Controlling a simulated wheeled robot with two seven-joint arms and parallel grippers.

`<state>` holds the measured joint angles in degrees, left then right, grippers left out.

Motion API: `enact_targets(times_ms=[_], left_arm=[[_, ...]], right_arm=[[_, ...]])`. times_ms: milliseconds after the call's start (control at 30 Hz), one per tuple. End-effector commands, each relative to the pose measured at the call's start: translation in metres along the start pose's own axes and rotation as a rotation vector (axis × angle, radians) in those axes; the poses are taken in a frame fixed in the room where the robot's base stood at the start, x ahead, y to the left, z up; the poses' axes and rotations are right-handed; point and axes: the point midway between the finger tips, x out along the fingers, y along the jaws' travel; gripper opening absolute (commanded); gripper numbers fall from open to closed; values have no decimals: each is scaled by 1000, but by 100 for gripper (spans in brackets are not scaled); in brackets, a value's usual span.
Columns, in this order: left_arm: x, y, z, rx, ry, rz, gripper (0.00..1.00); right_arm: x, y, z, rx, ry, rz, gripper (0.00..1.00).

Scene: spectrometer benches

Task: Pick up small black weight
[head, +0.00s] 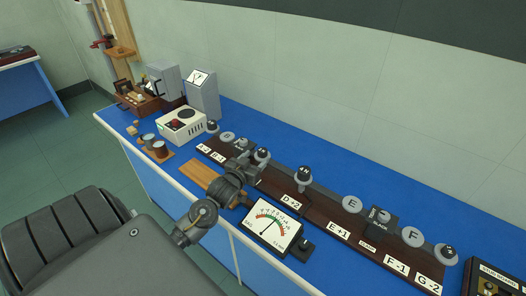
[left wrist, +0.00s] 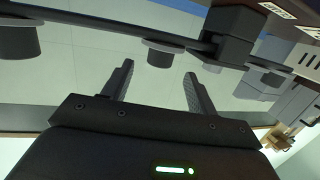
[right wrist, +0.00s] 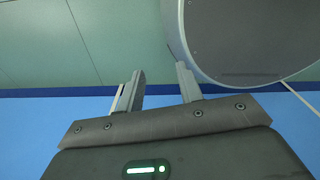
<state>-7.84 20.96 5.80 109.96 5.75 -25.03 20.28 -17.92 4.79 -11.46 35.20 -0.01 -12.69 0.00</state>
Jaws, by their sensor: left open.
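Several small dark weights sit on grey round bases along the rail in the head view. One (head: 261,154) is just right of my left gripper (head: 244,160), another (head: 303,174) is at the rail's middle, one (head: 212,127) at its far end and one (head: 448,251) at its near end. In the left wrist view my left gripper (left wrist: 157,85) is open and empty. A dark cylinder (left wrist: 160,53) on a grey disc shows beyond, between its fingertips, apart from them. I cannot tell which weight is meant. My right gripper (right wrist: 155,82) is open and empty, away from the weights.
A dark labelled rail (head: 275,190) runs along the blue bench (head: 325,160). A dial meter (head: 273,230) stands in front of it. A black block (head: 378,222) stands on the rail between discs marked E and F. A white box (head: 182,125) and cups (head: 160,149) are farther left.

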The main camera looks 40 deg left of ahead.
Motion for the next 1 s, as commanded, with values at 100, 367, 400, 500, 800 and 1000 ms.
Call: enact_targets(times_ms=[100, 367, 400, 500, 800, 1000], left_arm=[[8, -1, -1, 0, 0, -1, 58], [20, -1, -3, 0, -1, -3, 58], [26, -1, -4, 0, 0, -3, 58], [40, 0, -4, 0, -1, -4, 58], [61, -1, 1, 0, -1, -4, 58], [61, -1, 1, 0, -1, -4, 52]], right_arm=[[-2, 1, -9, 0, 12, 1, 36], [-9, -1, -22, 2, 30, -1, 36], [-13, -2, -22, 3, 29, -2, 36], [-20, -3, -20, 3, 26, -4, 36], [-22, -3, -16, 3, 21, -4, 36], [-22, -1, -16, 2, 20, -2, 36]])
